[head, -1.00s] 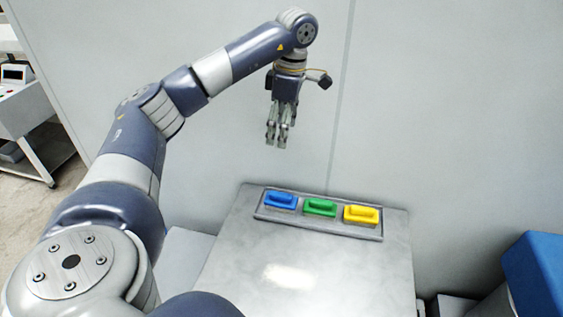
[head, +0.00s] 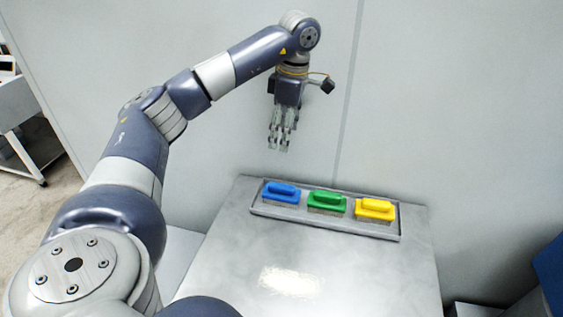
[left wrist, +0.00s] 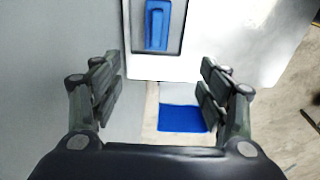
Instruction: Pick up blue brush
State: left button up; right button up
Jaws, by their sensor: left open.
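The blue brush (head: 281,193) sits at the left end of a shallow grey tray (head: 325,225), beside a green brush (head: 327,202) and a yellow brush (head: 375,209). My left gripper (head: 279,146) hangs fingers down above the blue brush, apart from it. In the left wrist view the blue brush (left wrist: 157,25) shows at the top, beyond the spread fingers (left wrist: 160,85). Nothing is between the fingers. My right gripper is out of view.
The tray lies at the back of a grey metal table (head: 270,250), close to a pale wall (head: 460,120). The table front is clear. A blue thing (left wrist: 183,118) lies lower down in the left wrist view. A cart (head: 25,125) stands far left.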

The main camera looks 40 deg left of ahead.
pick_arm(q)
jog(key=b, duration=0.7)
send_near(282, 185)
jog(key=shift+s+f+b, duration=0.45)
jog(key=f, duration=0.4)
jog(key=shift+s+a+f+b, duration=0.1)
jog(key=shift+a+f+b, duration=0.2)
jog(key=shift+b, duration=0.05)
jog(key=shift+w+a+f+p, duration=0.15)
jog(key=shift+f+p, duration=0.2)
jog(key=shift+f, duration=1)
jog(key=shift+w+a+f+p, duration=0.15)
jog(key=shift+f+p, duration=0.15)
jog(key=shift+f, duration=1)
jog(key=c, duration=1.2)
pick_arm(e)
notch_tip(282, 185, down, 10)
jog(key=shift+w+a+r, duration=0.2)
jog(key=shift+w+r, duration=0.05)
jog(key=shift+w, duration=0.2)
